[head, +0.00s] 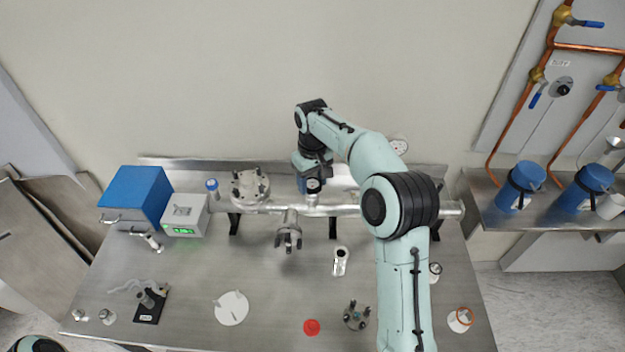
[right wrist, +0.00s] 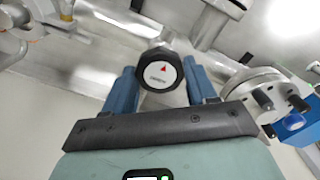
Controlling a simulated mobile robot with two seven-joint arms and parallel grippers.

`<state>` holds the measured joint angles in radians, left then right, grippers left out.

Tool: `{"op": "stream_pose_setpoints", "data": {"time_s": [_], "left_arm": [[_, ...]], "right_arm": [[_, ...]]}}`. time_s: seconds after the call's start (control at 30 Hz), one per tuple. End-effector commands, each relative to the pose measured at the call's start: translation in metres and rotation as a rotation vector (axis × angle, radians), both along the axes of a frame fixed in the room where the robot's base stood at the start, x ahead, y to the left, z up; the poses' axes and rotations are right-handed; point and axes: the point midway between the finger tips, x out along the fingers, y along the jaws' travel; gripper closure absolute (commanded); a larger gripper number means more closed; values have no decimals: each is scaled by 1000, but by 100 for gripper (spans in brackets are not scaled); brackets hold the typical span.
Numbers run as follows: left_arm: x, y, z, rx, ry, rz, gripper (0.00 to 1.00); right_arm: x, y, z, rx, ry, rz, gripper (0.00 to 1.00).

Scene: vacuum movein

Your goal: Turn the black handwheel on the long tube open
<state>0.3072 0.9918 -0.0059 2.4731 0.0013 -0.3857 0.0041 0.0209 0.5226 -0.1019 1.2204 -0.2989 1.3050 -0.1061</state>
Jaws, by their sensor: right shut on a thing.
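The long tube (head: 340,211) runs left to right on black supports above the bench. Its black handwheel (head: 313,187) sits at the middle; in the right wrist view the black handwheel (right wrist: 162,69) shows a white face with a red arrow. My right gripper (head: 313,181) reaches it from behind and above. In the wrist view the blue fingers of this gripper (right wrist: 161,80) stand on either side of the wheel, and it is shut on the wheel. The finger contact is partly hidden by the wheel. My left gripper is out of view.
A large flange (head: 249,187) with a blue-topped valve (head: 212,185) stands on the tube's left. A blue box (head: 137,193) and a grey meter (head: 185,215) are farther left. A white disc (head: 231,308) and a red cap (head: 312,327) lie in front.

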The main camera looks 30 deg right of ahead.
Motion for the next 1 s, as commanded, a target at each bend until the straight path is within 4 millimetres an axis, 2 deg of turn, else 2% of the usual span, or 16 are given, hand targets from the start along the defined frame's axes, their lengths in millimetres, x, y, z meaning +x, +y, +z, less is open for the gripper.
{"op": "stream_pose_setpoints", "data": {"time_s": [0.1, 0.13, 0.2, 0.5, 0.63, 0.77, 1.0], "left_arm": [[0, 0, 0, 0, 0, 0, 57], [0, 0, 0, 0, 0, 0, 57], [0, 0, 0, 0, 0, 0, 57], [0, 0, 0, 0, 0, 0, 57], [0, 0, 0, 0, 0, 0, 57], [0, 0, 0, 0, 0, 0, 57], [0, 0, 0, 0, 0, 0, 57]], "right_arm": [[1, 0, 2, -1, -5, 3, 74], [1, 0, 2, -1, -5, 3, 37], [1, 0, 2, -1, -4, 3, 18], [1, 0, 1, -1, -2, 1, 18], [1, 0, 12, -1, -5, 0, 18], [1, 0, 35, -1, -7, 0, 18], [2, 0, 92, -2, -7, 1, 18]]}}
